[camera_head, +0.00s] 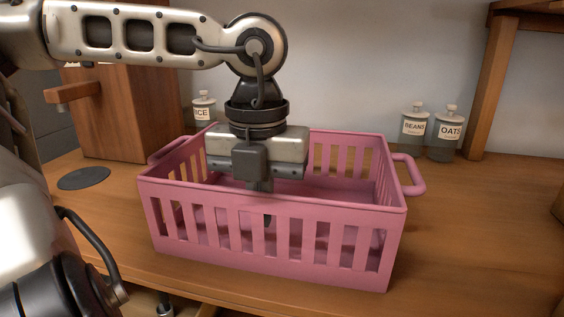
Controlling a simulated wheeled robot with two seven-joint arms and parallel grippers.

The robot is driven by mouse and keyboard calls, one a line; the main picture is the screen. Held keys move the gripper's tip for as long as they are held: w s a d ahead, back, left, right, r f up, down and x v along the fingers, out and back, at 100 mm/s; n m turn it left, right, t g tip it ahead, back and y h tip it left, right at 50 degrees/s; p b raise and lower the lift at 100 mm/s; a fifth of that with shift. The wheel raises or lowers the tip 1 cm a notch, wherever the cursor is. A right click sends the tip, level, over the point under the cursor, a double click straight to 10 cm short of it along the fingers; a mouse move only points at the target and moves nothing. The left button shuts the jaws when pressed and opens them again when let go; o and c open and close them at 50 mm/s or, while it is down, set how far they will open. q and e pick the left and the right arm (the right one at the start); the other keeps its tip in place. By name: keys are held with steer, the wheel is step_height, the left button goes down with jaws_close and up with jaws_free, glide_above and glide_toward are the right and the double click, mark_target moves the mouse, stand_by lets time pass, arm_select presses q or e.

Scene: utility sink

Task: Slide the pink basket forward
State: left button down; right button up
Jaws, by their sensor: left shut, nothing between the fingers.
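The pink basket (270,269) stands upright on the wooden counter in the middle of the view. It has slatted walls and a loop handle at each end, and its inside looks empty where I can see it. My left gripper (265,217) points down inside the basket, behind its front wall. Its fingers are shut with nothing between them, and their tips show partly through the slats. I cannot tell whether they touch the basket. The gripper body hides part of the back wall. My right gripper is not in view.
The wooden counter (480,240) is clear to the right of the basket. Jars labelled beans (413,127) and oats (447,131) stand behind at right, and a rice jar (203,112) behind at left. A wooden box (115,115) and a dark disc (84,178) are at left.

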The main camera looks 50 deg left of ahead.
arm_select(q)
steer(key=w+a+r+p, duration=0.1)
steer(key=w+a+r, duration=0.1)
steer(key=r, duration=0.8)
steer(key=shift+w, duration=0.65)
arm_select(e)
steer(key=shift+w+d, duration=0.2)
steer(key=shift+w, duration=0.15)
arm_select(q)
steer(key=shift+a, duration=0.1)
